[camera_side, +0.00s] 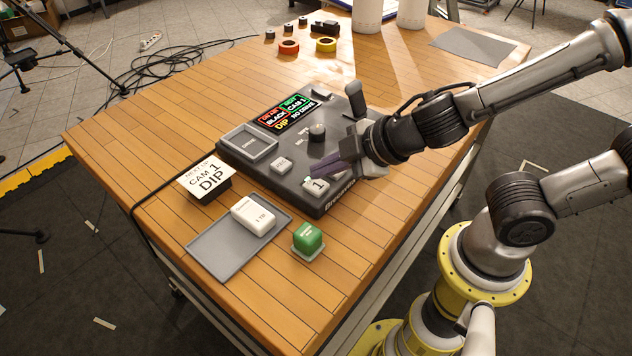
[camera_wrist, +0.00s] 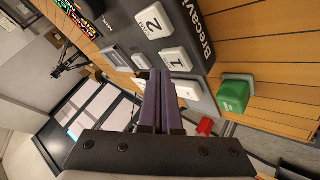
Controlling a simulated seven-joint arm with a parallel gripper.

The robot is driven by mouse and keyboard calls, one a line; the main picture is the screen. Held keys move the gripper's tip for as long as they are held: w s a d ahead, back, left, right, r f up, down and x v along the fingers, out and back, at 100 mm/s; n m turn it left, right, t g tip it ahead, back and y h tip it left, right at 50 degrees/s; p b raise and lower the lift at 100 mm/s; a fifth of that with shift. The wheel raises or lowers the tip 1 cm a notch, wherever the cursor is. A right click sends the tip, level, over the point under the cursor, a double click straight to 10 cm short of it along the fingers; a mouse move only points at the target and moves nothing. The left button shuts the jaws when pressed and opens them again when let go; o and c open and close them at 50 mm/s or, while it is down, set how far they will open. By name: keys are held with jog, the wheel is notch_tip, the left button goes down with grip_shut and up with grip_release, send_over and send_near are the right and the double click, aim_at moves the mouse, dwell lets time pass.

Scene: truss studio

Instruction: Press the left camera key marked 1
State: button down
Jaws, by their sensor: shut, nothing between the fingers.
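In the wrist view, key 1 (camera_wrist: 176,60) is just beyond my fingertips, beside the white key marked 2 (camera_wrist: 152,22). My gripper (camera_side: 314,172) is shut and empty, its dark purple fingers slanting down over the console near key 1. In the wrist view its fingertips (camera_wrist: 160,72) overlap the area by key 1's edge. I cannot tell whether they touch it.
A display (camera_side: 284,113) lights up on the console, with a knob (camera_side: 317,132) nearby. Tape rolls (camera_side: 289,47) lie behind.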

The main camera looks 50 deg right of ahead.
aim_at(323, 185)
jog(key=shift+r, duration=2.5)
